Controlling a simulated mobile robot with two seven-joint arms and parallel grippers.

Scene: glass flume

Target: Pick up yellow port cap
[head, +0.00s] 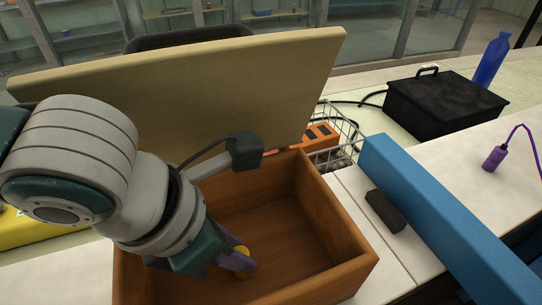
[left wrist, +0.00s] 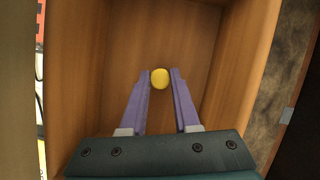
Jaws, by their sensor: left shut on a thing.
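The yellow port cap (left wrist: 160,78) is a small round yellow piece between the purple fingertips of my left gripper (left wrist: 160,80) in the left wrist view. The gripper is shut on it. In the head view my left gripper (head: 239,262) reaches down into an open wooden box (head: 323,222), and a bit of the cap (head: 243,250) shows at its fingertips. The brown box floor lies beyond the cap; I cannot tell how far the cap is above it. My right gripper is not in view.
A raised tan lid (head: 200,90) stands behind the box. To the right are a long blue beam (head: 440,215), a small dark block (head: 385,211), a wire basket (head: 340,130), a black case (head: 440,100), a blue bottle (head: 492,60) and a purple corded item (head: 495,158).

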